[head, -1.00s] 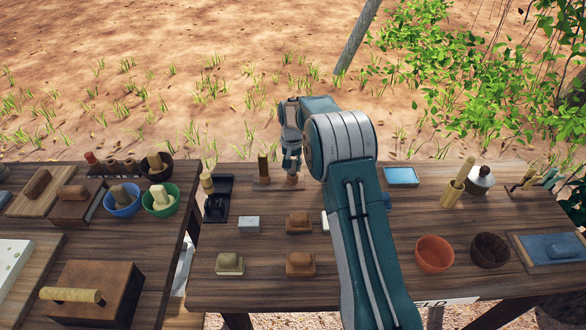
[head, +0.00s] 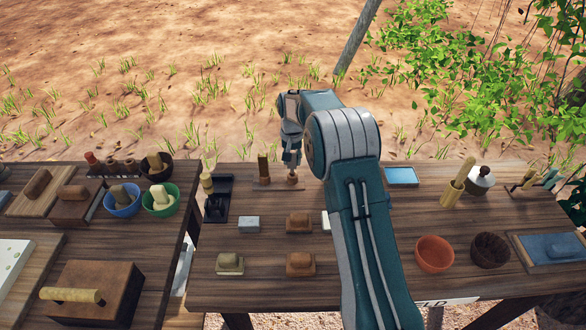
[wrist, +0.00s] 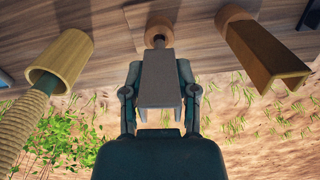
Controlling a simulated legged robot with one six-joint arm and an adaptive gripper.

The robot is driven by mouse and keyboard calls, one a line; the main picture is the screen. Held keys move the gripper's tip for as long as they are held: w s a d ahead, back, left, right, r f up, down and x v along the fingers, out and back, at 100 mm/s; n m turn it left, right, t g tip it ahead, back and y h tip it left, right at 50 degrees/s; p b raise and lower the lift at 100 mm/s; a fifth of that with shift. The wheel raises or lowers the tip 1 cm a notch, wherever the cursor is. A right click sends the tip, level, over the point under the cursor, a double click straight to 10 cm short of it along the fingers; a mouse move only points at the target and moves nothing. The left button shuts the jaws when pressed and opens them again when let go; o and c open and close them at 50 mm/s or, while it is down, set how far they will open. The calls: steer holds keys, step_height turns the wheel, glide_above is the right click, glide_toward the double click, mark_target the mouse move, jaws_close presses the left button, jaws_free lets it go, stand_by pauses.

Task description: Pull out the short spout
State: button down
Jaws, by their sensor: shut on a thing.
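My gripper (head: 291,168) points down at the back of the right-hand table, over a wooden strip (head: 268,186). In the wrist view its two fingers (wrist: 160,80) are shut on a grey, flat-sided short spout (wrist: 158,85) that lies between them. A round brown wooden collar (wrist: 157,27) shows at the spout's table-side end, and it also shows below my gripper in the head view (head: 292,180). I cannot tell whether the collar is apart from the strip. In the head view the fingers hide most of the spout.
A taller brown spout (head: 263,167) stands close by, left of my gripper; the wrist view shows it at right (wrist: 268,55). A tan tube (head: 452,194) holding a stick stands further right. A blue tray (head: 402,176) and several blocks lie around. Open ground is behind.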

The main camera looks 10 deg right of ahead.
mark_target(292, 151)
steer(key=shift+r, duration=1.9)
